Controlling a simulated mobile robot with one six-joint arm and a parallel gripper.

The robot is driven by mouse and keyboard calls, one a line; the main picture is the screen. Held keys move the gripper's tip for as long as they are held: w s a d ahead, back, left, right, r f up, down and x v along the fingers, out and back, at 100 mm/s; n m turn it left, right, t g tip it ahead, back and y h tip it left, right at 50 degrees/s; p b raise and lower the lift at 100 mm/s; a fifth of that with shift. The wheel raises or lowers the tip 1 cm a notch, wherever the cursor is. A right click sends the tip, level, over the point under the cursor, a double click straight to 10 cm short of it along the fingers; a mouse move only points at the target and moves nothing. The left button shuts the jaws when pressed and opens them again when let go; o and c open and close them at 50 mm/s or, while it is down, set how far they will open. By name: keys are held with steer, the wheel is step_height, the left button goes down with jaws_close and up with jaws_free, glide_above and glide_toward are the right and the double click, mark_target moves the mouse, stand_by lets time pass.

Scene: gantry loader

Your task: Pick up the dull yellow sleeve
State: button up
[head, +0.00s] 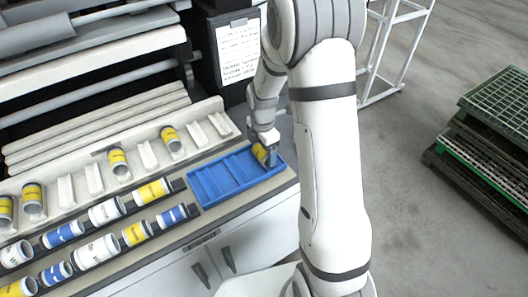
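My gripper (265,148) points down at the far right end of the blue tray (221,197). A yellow sleeve (260,153) with a dark mark is right at its fingers, at the tray's right compartment. The fingers are small and partly hidden, so I cannot tell whether they grip it. Other yellow sleeves stand in the pale slotted rack, one near its middle (118,161) and one farther right (170,138). More yellow sleeves lie in the dark rows in front, such as one in the back row (152,192). I cannot tell which yellow is the dull one.
White sleeves (107,211) and blue-banded sleeves (62,234) lie in the dark rows. The other tray compartments look empty. A machine with rollers (100,119) stands behind the rack. A clipboard sheet (238,52) hangs behind my gripper. Green crates (500,105) are stacked at right.

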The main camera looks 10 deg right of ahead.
steer(key=c, duration=0.9)
steer(key=shift+r, duration=0.1)
